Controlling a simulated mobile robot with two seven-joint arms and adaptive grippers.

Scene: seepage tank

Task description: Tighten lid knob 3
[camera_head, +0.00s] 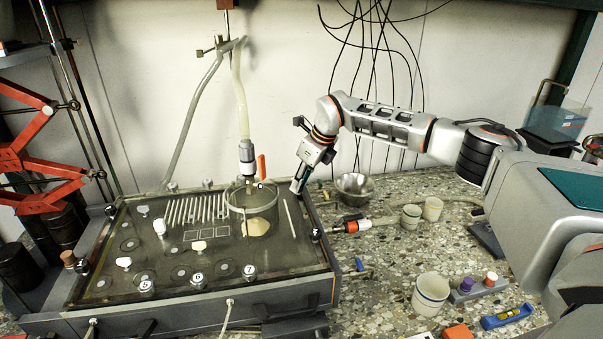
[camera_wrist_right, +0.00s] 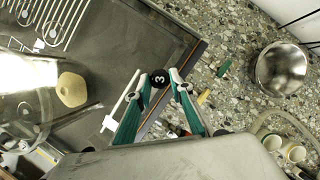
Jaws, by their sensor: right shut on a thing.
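Lid knob 3 (camera_wrist_right: 160,78) is a small black knob with a white number at the edge of the tank lid, seen in the right wrist view. My right gripper (camera_wrist_right: 160,88) is shut on it, with one green-and-grey finger on each side. In the head view my right gripper (camera_head: 297,188) reaches down to the far right corner of the dark tank lid (camera_head: 285,255), and the knob is hidden there. My left gripper is not in view.
A clear cylinder (camera_head: 253,212) with a hose stands on the lid. Front knobs 5 (camera_head: 145,285), 6 (camera_head: 197,281) and 7 (camera_head: 249,271) show. A metal bowl (camera_head: 355,188) and several cups, including a front one (camera_head: 430,294), stand on the speckled counter to the right.

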